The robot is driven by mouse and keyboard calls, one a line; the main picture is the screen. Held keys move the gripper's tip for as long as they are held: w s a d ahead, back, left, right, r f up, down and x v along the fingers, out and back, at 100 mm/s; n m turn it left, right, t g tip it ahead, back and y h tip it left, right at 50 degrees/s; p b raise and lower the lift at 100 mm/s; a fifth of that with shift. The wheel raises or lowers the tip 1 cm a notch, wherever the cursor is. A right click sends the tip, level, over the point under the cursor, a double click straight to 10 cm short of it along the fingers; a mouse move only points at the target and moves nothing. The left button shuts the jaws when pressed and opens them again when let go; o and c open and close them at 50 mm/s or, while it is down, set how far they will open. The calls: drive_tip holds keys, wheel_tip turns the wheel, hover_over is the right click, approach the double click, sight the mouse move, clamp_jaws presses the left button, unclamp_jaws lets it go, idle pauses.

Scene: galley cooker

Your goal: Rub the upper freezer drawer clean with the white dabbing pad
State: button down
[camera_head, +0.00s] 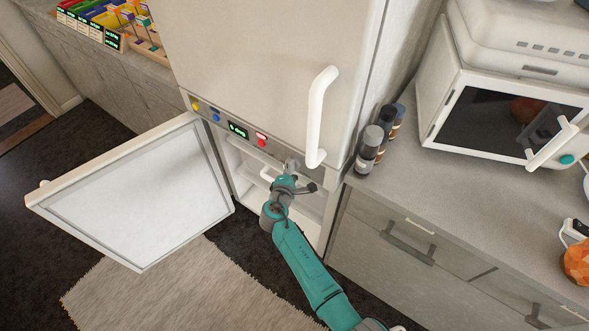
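The freezer compartment (234,190) is the open lower part of a tall fridge-freezer. Its door (143,192) is swung wide to the left. The upper freezer drawer (246,158) is in the top of the opening, partly hidden by my arm. My gripper (291,166) is at the right side of the opening's top, close to the drawer and just below the control strip. The fingers are small and partly covered by my wrist, so I cannot tell whether they are shut. I cannot make out the white dabbing pad.
The upper fridge door (265,60) is shut, with a white handle (319,115) hanging just above my gripper. Several dark bottles (371,150) stand on the right counter (410,185) beside a microwave (500,110). A grey rug (170,295) lies on the floor below the open door.

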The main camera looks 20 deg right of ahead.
drive_tip(key=shift+w+a, duration=0.4)
drive_tip(key=shift+w, duration=0.2)
drive_tip(key=shift+s+d, duration=0.65)
drive_tip(key=shift+s, duration=0.35)
drive_tip(key=shift+w+a, duration=0.35)
drive_tip(key=shift+w, duration=0.2)
drive_tip(key=shift+w+a, duration=0.3)
drive_tip(key=shift+w, duration=0.2)
drive_tip(key=shift+s+d, duration=0.7)
drive_tip(key=shift+s, duration=0.35)
drive_tip(key=shift+w+a, duration=0.3)
drive_tip(key=shift+w, duration=0.25)
drive_tip(key=s+d+f, duration=0.1)
drive_tip(key=s+d, duration=0.3)
drive_tip(key=s, duration=0.2)
drive_tip(key=shift+d+f, duration=0.25)
drive_tip(key=shift+f, duration=0.15)
drive_tip(key=shift+s, duration=0.1)
